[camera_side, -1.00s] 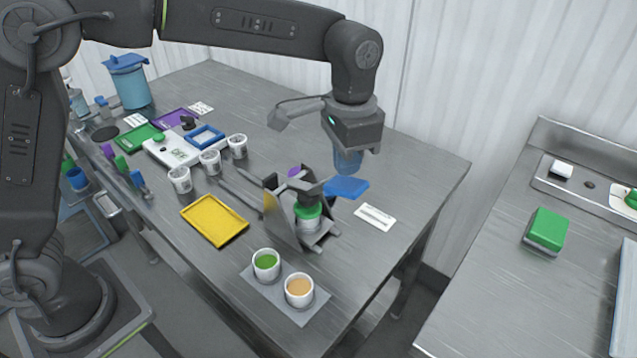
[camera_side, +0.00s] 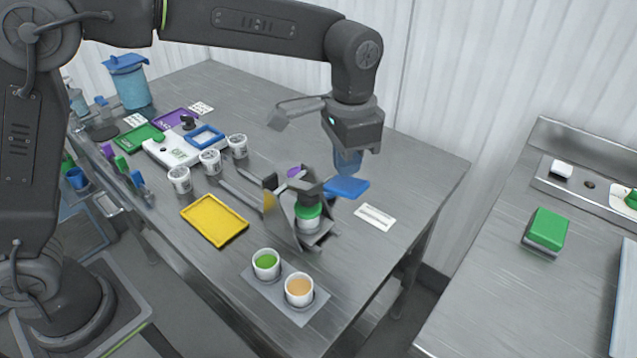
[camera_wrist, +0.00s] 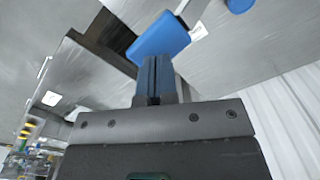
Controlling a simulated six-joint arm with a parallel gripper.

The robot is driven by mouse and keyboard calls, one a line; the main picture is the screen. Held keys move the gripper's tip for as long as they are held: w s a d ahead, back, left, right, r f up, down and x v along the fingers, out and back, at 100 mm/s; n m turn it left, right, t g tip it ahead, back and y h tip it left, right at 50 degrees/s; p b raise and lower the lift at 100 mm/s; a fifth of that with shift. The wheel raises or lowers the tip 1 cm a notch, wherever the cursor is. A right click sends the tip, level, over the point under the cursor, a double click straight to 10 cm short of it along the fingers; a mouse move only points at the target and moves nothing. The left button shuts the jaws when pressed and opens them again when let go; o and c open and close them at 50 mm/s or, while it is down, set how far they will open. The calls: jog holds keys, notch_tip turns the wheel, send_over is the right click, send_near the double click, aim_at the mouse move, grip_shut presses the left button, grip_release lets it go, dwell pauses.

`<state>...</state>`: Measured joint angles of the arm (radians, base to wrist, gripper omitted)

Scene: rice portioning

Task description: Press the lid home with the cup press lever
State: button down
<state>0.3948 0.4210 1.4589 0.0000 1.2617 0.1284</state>
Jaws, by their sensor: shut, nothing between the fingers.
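The cup press (camera_side: 287,222) stands on the steel table, a grey angled frame with a dark head. A white cup with a green lid (camera_side: 309,212) stands inside it, under the head. The press lever ends in a flat blue handle pad (camera_side: 347,187) on the right of the press. My gripper (camera_side: 348,171) is shut and empty, pointing down at the pad's far edge. In the wrist view its blue fingers (camera_wrist: 157,72) are together beside the blue handle pad (camera_wrist: 160,38). I cannot tell whether they touch it. The lid's seating on the cup is partly hidden.
A yellow tray (camera_side: 214,238) lies left of the press. Two filled cups, green (camera_side: 266,264) and orange (camera_side: 299,290), stand in front on a grey mat. Several white cups (camera_side: 210,161) stand behind. A white label card (camera_side: 375,217) lies right, with bare table around it.

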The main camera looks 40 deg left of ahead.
aim_at(347, 183)
jog(key=shift+f, duration=0.15)
jog(key=shift+f, duration=1.25)
jog(key=shift+d+f, duration=0.15)
jog(key=shift+f, duration=1.25)
jog(key=shift+d+f, duration=0.1)
jog(key=shift+f, duration=0.4)
dwell(0.7)
jog(key=shift+r, duration=0.1)
